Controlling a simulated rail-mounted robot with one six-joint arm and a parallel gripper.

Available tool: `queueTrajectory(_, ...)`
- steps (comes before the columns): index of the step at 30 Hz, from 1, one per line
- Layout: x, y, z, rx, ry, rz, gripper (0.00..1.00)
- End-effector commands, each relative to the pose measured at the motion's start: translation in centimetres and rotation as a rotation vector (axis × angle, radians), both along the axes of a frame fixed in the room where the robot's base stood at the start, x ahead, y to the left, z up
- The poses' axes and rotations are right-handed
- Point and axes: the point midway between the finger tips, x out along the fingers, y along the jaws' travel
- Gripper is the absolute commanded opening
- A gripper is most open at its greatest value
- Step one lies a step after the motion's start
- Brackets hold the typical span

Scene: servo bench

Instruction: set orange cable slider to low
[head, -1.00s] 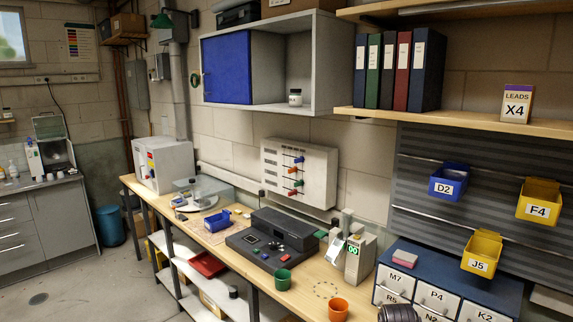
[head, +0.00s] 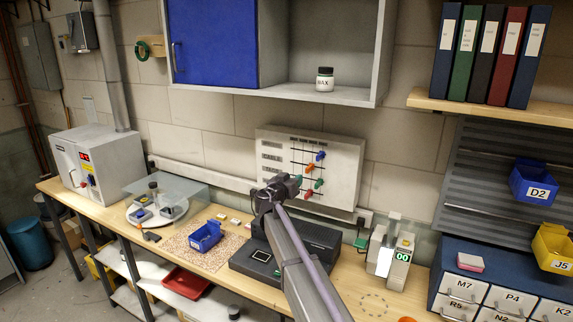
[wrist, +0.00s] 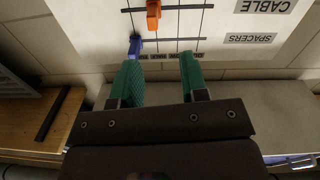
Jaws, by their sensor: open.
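The orange cable slider (head: 309,168) sits on the second row of the white wall panel (head: 348,172), in line with the CABLE label. In the wrist view the panel appears upside down, with the orange slider (wrist: 153,15) at the top, on a horizontal line between vertical lines. The column headings are too small to read. My gripper (head: 283,188) is in front of the panel's left part in the head view. In the wrist view its two green fingers (wrist: 160,62) are apart and empty, pointing toward the panel, apart from the orange slider.
A blue slider (head: 320,156) is one row above the orange one and shows close to my left finger in the wrist view (wrist: 134,46). Green (head: 318,183) and red (head: 308,194) sliders are below. A dark console (head: 255,260) stands beneath the panel; a wall cabinet (head: 290,93) hangs above.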

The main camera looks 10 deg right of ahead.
Motion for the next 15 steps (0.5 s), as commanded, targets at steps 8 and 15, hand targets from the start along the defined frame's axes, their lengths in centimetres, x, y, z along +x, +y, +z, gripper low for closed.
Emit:
queueTrajectory(8,0.2,0.3,0.1,0.093,-0.070,0.025,0.40)
queueTrajectory(15,2.5,-1.2,0.1,0.093,-0.069,0.021,0.40)
